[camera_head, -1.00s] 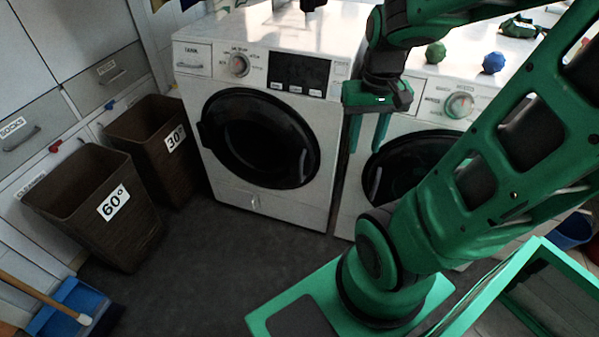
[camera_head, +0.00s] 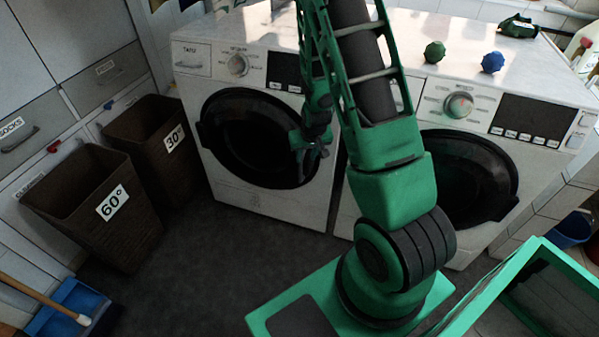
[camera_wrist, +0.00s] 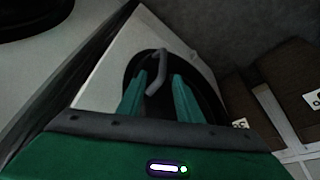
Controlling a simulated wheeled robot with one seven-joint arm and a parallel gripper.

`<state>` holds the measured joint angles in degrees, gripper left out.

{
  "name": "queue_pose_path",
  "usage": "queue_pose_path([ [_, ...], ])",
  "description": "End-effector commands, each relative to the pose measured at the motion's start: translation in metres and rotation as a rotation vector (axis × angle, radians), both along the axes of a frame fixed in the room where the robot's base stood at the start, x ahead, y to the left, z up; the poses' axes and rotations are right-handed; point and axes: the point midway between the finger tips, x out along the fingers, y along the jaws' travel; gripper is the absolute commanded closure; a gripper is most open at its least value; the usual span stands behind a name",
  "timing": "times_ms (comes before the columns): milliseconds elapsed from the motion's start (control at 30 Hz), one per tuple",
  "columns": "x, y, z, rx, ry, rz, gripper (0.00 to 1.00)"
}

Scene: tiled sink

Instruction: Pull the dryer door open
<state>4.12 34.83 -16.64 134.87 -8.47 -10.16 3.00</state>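The left machine (camera_head: 262,205), white with a panel marked like "TANK", has a round dark door (camera_head: 245,140) that looks closed; I take it as the dryer. My gripper (camera_head: 309,160) is at the right edge of this door. In the wrist view my green fingers (camera_wrist: 158,78) are spread open. A curved grey door handle (camera_wrist: 156,68) shows between the fingertips, with the dark door (camera_wrist: 205,88) behind it. I cannot tell whether the fingers touch it. My arm hides part of the gap between the machines.
A second white machine (camera_head: 560,100) with a closed dark door (camera_head: 470,175) stands to the right. Brown baskets marked 60° (camera_head: 75,210) and 30° (camera_head: 150,130) stand left. A green ball (camera_head: 434,52) and a blue ball (camera_head: 493,62) lie on top.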

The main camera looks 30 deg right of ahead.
Motion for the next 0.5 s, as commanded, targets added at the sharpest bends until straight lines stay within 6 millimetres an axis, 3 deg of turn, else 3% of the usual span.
queue_pose_path([
  [100,0.006,0.002,-0.022,-0.002,-0.015,0.008,0.68],
  [500,0.019,0.001,-0.053,-0.002,-0.029,0.012,0.68],
])
